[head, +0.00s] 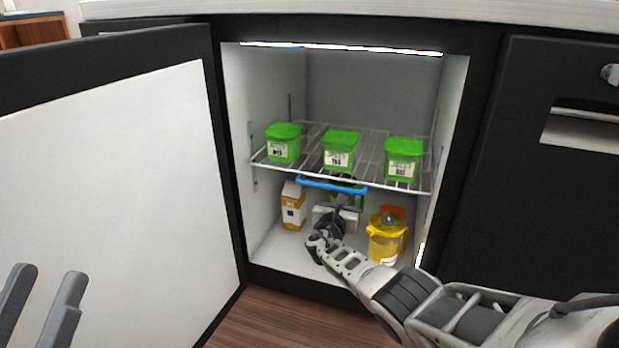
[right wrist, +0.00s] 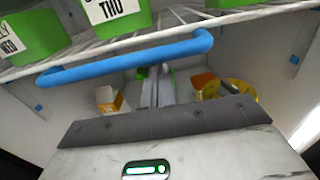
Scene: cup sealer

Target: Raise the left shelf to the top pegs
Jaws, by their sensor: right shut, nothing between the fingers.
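The white wire shelf (head: 372,150) spans the open cabinet and carries three green-lidded tubs, at left (head: 284,142), middle (head: 341,149) and right (head: 404,159). A blue handle (head: 318,183) runs along its front edge; it also shows in the right wrist view (right wrist: 125,58). Small blue pegs (right wrist: 294,59) sit on the side walls. My right gripper (head: 344,190) is inside the cabinet, under the shelf near the handle. Its fingers (right wrist: 157,90) are shut and empty; contact with the shelf cannot be told. My left gripper (head: 42,300) is open and empty before the door.
Below the shelf are an orange-and-white carton (head: 293,206) at left and a yellow jug (head: 386,238) at right; another green item is partly hidden behind my gripper. The open cabinet door (head: 120,190) fills the left. Space above the tubs is clear.

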